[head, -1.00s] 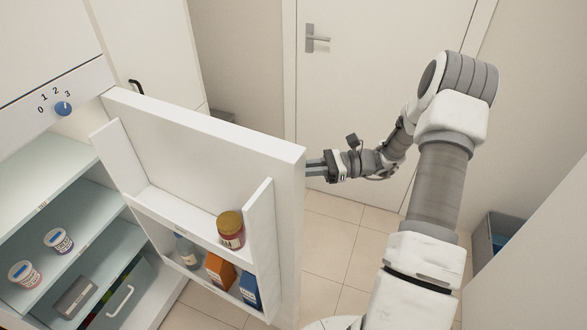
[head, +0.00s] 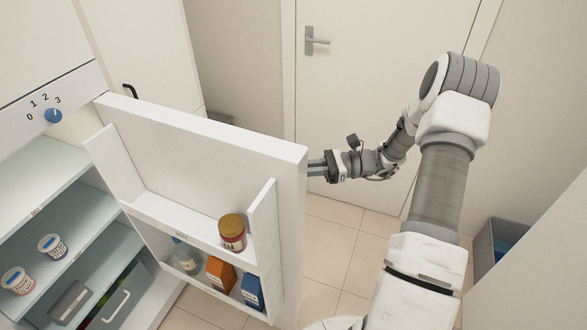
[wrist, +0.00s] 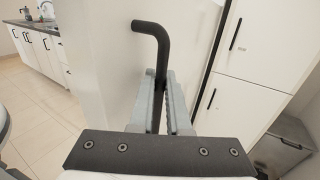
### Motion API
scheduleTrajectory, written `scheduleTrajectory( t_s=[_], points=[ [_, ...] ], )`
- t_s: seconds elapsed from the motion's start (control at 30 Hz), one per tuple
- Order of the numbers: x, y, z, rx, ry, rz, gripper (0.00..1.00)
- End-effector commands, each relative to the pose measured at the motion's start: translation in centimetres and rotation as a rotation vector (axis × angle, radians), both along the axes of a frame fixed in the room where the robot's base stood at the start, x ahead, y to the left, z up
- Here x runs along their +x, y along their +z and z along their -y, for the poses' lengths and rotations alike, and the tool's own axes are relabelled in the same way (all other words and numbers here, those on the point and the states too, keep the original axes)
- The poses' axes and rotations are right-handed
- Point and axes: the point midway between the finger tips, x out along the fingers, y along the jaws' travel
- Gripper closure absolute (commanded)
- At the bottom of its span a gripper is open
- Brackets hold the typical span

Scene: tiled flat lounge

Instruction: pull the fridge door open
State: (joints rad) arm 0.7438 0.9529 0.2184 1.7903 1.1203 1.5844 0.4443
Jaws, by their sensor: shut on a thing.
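The fridge door (head: 190,150) stands wide open in the head view, its inner side with shelves facing me. Its door shelves hold a jar with a yellow lid (head: 232,232), a bottle, an orange carton and a blue carton. My gripper (head: 318,168) is at the outer side of the door, near its free edge. In the wrist view the black fridge handle (wrist: 155,50) runs down between the fingers of my gripper (wrist: 163,95), which are shut on it. In the head view the handle is hidden behind the door.
The open fridge interior (head: 60,230) at left holds tubs on shelves and a drawer. A closed room door (head: 370,80) stands behind my arm. A grey bin (head: 490,245) is at the right. Tiled floor (head: 335,240) is clear beside the fridge door.

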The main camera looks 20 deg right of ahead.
Motion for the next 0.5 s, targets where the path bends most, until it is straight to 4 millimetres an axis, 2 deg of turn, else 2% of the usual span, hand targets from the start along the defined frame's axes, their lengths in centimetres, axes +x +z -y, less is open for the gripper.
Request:
scheduleTrajectory(
  t_s=[0.07, 0.1, 0.13, 0.5],
  points=[
    [0.00, -0.01, -0.01, 0.000, 0.000, 0.000, 1.00],
    [0.00, -0.01, -0.01, -0.001, 0.000, 0.000, 0.80],
    [0.00, -0.01, -0.01, -0.001, 0.000, 0.000, 0.74],
    [-0.05, -0.05, 0.33, -0.001, -0.001, 0.000, 0.73]
  ],
)
